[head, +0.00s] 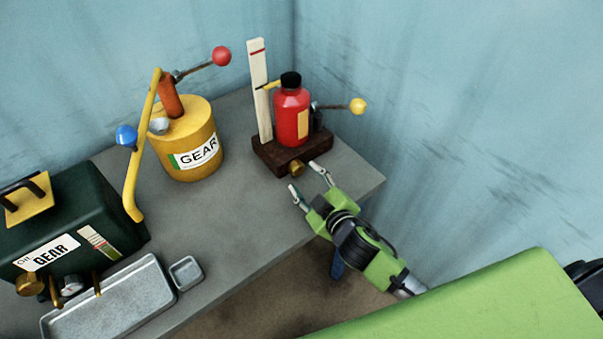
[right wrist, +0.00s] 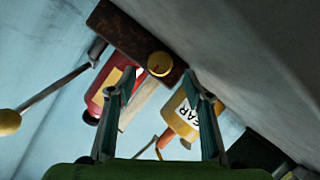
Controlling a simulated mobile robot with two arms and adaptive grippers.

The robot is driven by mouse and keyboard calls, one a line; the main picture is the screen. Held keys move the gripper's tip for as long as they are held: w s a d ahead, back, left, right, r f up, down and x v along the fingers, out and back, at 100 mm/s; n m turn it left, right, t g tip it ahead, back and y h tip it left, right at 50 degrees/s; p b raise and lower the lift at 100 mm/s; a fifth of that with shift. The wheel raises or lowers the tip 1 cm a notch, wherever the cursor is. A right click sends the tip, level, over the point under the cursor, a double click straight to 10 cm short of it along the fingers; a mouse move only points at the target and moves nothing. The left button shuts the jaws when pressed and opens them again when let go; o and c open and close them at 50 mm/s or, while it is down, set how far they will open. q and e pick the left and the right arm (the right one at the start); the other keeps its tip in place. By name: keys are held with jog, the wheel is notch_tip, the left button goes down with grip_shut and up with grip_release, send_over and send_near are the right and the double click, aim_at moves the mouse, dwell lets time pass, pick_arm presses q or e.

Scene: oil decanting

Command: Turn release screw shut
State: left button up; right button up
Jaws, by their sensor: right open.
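The release screw is a small brass knob (head: 296,168) on the front of a dark brown base (head: 268,156). A red bottle (head: 291,117) with a black cap stands on that base. My right gripper (head: 306,178) is open, its fingertips just in front of the knob, one toward each side. In the right wrist view the knob (right wrist: 160,64) shows as a round brass face beyond and between the fingertips (right wrist: 160,82), which appear apart from it. Nothing is between the fingers. My left gripper is not in view.
A white gauge board (head: 259,95) and a yellow-knobbed lever (head: 357,106) flank the bottle. A yellow GEAR can (head: 184,140), a dark green GEAR box (head: 75,230), a metal tray (head: 112,300) and a small dish (head: 186,273) stand left. The bench's right edge is near my gripper.

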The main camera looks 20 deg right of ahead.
jog(key=shift+v, duration=1.65)
